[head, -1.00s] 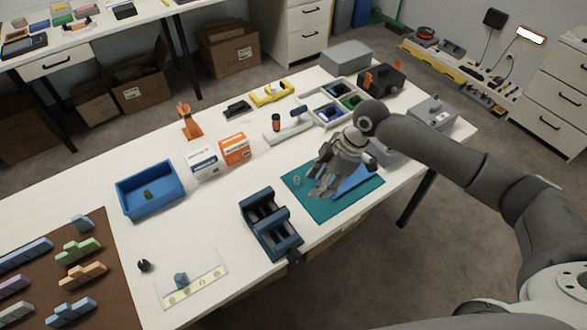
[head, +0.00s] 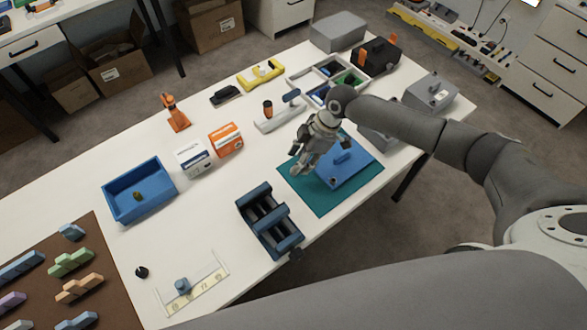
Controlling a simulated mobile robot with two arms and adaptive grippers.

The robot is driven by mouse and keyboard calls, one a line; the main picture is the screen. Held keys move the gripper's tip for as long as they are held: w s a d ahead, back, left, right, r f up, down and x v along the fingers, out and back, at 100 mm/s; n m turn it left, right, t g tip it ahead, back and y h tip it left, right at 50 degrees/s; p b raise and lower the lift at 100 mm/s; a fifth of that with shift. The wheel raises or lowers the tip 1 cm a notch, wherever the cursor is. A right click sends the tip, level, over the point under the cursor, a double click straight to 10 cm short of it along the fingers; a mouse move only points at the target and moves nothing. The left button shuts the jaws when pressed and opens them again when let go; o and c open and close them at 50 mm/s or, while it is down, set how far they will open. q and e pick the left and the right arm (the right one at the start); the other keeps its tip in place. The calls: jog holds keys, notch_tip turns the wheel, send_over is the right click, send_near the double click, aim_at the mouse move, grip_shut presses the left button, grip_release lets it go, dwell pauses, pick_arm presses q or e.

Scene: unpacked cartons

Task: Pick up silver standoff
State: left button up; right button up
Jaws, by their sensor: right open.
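My right gripper (head: 301,171) is open, its fingers pointing down over the left part of the teal mat (head: 312,203). I cannot make out the silver standoff clearly; the fingers cover the spot where a small grey upright piece stood on the mat a second ago. I cannot tell whether the fingers touch it. A blue plate (head: 352,168) with a raised blue part lies on the mat, just right of the gripper. A small dark spot or piece shows near the plate's lower left. My left gripper is not in view.
A dark blue rack (head: 268,222) stands left of the mat, near the table's front edge. White and orange boxes (head: 226,140), a blue bin (head: 118,205) and a divided tray (head: 305,80) stand farther off. The white table is clear between the bin and rack.

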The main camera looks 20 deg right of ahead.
jog(key=x, duration=0.3)
jog(key=shift+s+a+p, duration=0.2)
jog(key=shift+p, duration=0.1)
jog(key=shift+f, duration=0.2)
jog(key=shift+c, duration=0.7)
jog(key=c, duration=0.5)
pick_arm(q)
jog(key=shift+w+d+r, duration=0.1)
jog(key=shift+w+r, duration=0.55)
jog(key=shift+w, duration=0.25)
pick_arm(e)
jog(key=shift+c, duration=1.1)
